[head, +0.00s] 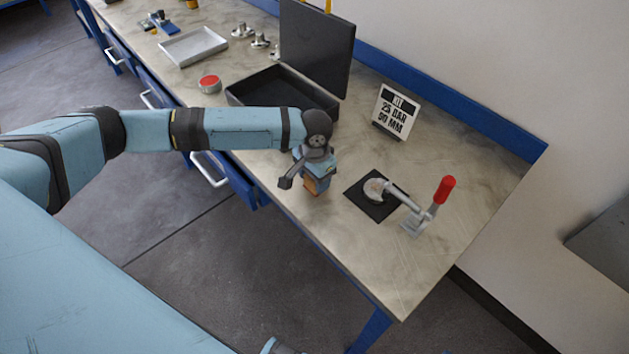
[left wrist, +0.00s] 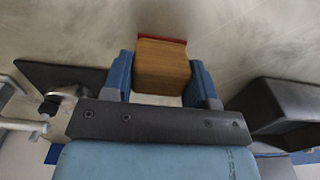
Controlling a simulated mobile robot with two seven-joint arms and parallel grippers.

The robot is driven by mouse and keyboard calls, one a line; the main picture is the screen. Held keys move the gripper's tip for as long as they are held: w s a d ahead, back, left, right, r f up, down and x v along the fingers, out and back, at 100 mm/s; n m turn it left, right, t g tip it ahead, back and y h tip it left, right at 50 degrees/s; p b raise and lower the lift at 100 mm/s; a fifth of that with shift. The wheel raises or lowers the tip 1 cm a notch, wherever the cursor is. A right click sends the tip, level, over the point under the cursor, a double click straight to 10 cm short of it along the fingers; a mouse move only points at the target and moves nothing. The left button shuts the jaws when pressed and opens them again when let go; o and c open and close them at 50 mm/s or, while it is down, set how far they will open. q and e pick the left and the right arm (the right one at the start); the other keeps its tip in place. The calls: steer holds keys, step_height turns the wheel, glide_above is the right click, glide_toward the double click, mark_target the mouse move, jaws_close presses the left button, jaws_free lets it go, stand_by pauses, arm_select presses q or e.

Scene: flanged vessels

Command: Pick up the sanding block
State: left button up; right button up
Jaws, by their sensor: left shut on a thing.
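The sanding block (left wrist: 162,66) is a wooden block with a thin red layer along its far edge. In the left wrist view it sits between the two blue fingers of my left gripper (left wrist: 163,80), which is shut on it. In the head view my left gripper (head: 316,186) points down at the worktop near its front edge, and a bit of the orange-brown sanding block (head: 313,191) shows below the fingers. I cannot tell whether the block touches the worktop. My right gripper is not in view.
Right of the gripper, a toggle clamp with a red handle (head: 444,190) stands by a black mat (head: 358,197) holding a metal flanged part. Behind are a sign (head: 394,110) and an open black case (head: 241,93). A red-topped tin (head: 209,84) and grey tray (head: 166,49) lie farther left.

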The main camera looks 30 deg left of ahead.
arm_select(q)
steer(key=shift+r, duration=0.1)
step_height(320, 180, up, 20)
stand_by(0.7)
